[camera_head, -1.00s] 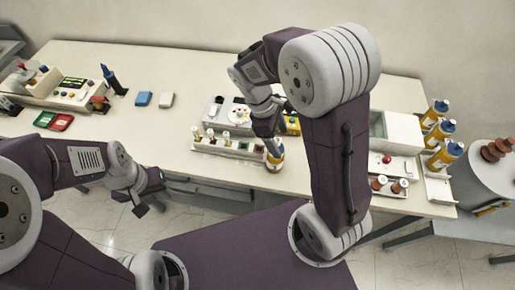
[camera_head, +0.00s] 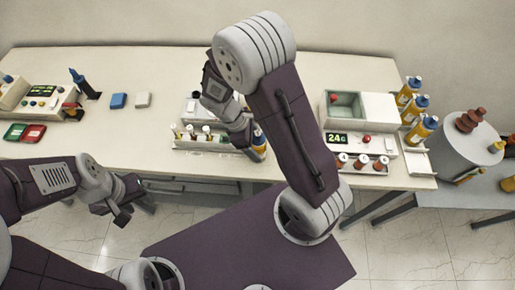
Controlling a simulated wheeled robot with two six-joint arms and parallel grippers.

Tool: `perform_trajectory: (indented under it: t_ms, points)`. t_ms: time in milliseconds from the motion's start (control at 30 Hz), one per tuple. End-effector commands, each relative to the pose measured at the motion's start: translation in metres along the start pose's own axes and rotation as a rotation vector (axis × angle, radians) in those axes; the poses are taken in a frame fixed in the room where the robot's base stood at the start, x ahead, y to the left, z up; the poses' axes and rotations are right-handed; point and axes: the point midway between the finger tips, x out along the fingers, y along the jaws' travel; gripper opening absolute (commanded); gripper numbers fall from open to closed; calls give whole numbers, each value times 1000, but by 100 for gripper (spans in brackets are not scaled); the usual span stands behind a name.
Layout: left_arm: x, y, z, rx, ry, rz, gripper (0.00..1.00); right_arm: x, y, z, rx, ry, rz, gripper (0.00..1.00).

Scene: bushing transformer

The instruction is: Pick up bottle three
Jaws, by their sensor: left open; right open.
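Several yellow bottles with blue caps are in view, and I cannot tell which is bottle three. Three stand in a white rack at the table's right end: the back bottle (camera_head: 408,91), the middle bottle (camera_head: 414,109) and the front bottle (camera_head: 420,131). Another yellow bottle (camera_head: 259,148) stands near the table's front edge, partly hidden by my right gripper (camera_head: 248,148). That gripper is open and close beside or around this bottle; I cannot tell which. My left gripper (camera_head: 122,212) is open and empty, in front of the table and away from the bottles.
A white rack with small vials (camera_head: 205,138) is left of my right gripper. A white machine with a display (camera_head: 345,139) and red-brown spools (camera_head: 362,161) stands to the right. Blue (camera_head: 118,101) and white (camera_head: 143,99) blocks lie at left.

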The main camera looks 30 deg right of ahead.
Motion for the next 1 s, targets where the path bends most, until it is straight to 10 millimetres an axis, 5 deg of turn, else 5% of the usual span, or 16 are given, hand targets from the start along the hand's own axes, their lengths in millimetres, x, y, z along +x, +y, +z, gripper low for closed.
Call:
perform_trajectory:
  t_ms: [333, 600, 1000]
  points:
    - [1, 0, 0, 0, 0, 0, 44, 15, 0, 0, 1, 1, 0, 70]
    - [1, 0, 0, 0, 0, 0, 44, 14, 0, 0, 1, 1, 0, 0]
    - [0, 0, 0, 0, 0, 0, 44, 4, 1, 4, 3, 3, 2, 0]
